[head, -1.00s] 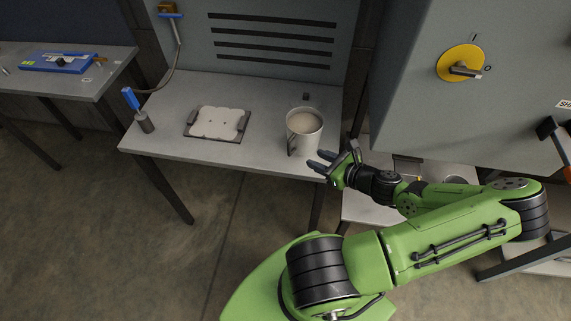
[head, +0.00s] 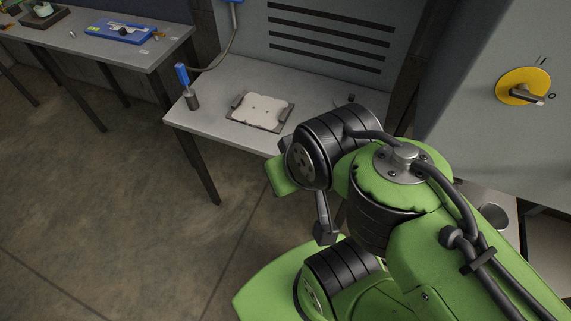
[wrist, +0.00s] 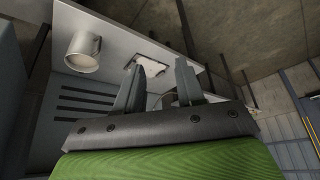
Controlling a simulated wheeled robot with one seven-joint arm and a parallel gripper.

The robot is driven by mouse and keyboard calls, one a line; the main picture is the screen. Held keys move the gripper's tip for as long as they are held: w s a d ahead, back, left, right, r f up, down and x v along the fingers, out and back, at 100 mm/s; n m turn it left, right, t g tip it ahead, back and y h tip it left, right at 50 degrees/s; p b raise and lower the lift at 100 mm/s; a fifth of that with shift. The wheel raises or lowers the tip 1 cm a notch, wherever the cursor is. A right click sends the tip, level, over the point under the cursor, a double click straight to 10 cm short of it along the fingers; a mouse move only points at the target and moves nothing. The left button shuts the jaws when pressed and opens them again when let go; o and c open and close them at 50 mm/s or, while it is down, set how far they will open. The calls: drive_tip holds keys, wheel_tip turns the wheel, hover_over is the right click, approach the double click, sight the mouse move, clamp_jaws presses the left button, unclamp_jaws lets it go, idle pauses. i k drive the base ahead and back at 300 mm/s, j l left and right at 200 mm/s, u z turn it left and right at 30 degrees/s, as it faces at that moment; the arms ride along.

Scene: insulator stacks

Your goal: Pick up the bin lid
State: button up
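I cannot make out a bin lid for certain. A round grey thing (head: 494,216) is low at the right in the head view, partly behind my arm; I cannot tell if it is a bin or its lid. My gripper (wrist: 160,68) shows in the wrist view with its two fingers apart and nothing between them.
The grey table (head: 225,78) holds a plate in a dark frame (head: 260,110) and a blue-handled tool (head: 187,88). A cabinet with a yellow rotary switch (head: 523,87) stands at the right. Another table at the left holds a blue tray (head: 121,31). Floor at the left is free.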

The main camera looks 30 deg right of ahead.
sight(344, 98)
drive_tip(key=z, duration=1.45)
drive_tip(key=i+j+u, duration=0.9)
drive_tip(key=i+u, duration=0.3)
drive_tip(key=k, duration=0.1)
